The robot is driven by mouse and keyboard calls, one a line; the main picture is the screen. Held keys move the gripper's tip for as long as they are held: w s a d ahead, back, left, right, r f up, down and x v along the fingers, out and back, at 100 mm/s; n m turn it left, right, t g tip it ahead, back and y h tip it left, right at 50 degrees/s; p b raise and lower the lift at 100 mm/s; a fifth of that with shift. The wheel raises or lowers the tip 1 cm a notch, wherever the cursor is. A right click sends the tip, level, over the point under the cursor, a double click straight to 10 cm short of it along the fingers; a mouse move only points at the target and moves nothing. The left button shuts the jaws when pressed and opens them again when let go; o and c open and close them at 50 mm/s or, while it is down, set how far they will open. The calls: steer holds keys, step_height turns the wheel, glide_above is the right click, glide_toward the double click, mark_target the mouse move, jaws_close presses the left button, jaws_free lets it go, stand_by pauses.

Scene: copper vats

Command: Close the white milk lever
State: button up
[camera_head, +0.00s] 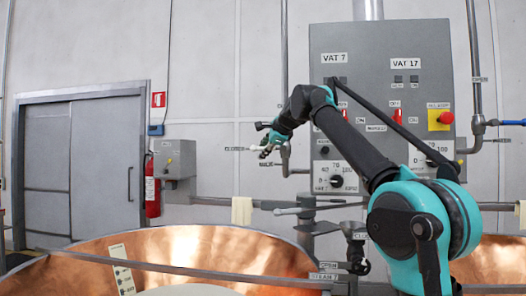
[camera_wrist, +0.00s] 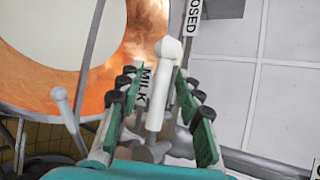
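The white milk lever (camera_wrist: 157,100) stands between the two finger rows of my gripper (camera_wrist: 156,74) in the wrist view. It has a rounded white knob at its top end. A MILK label (camera_wrist: 144,84) is just left of it, and a CLOSED label (camera_wrist: 194,16) is beyond it to the upper right. My fingers are apart, with a visible gap on the lever's right side. Contact on the left side is unclear. In the head view my gripper (camera_head: 268,143) is by the pipe at the wall, left of the control panel; the lever is too small there to make out clearly.
A copper vat (camera_head: 205,250) fills the lower left of the head view. The control panel (camera_head: 350,95) stands right of my gripper. A second pale lever (camera_wrist: 64,108) is at the wrist view's left. A fire extinguisher (camera_head: 153,190) hangs by the grey door (camera_head: 80,165).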

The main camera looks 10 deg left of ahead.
steer(key=v, duration=1.1)
steer(key=shift+s+d, duration=0.25)
steer(key=shift+r, duration=0.15)
steer(key=s+d+f+n+g+h, duration=0.1)
steer(key=d+f+n, duration=0.3)
steer(key=f, duration=0.9)
steer(key=s+d+f+n+g+h, duration=0.15)
steer(key=d+f, duration=0.35)
steer(key=f, duration=0.8)
steer(key=s+d+f+n+h, duration=0.1)
steer(key=d+f+n, duration=0.3)
steer(key=f, duration=0.9)
steer(key=s+d+f+n+g+h, duration=0.1)
steer(key=s+d+f, duration=0.3)
steer(key=s+f, duration=0.4)
steer(key=s+d+f+n+g+h, duration=0.1)
steer(key=s+d+f+n, duration=0.1)
steer(key=s+d+f, duration=0.3)
steer(key=s+d+f+n+g+h, duration=0.1)
steer(key=s+d+f, duration=0.3)
steer(key=s+f, duration=0.9)
step_height(320, 180, down, 6)
steer(key=shift+d+r+n+h, duration=0.25)
steer(key=shift+n+h, duration=0.1)
steer(key=shift+n, duration=0.2)
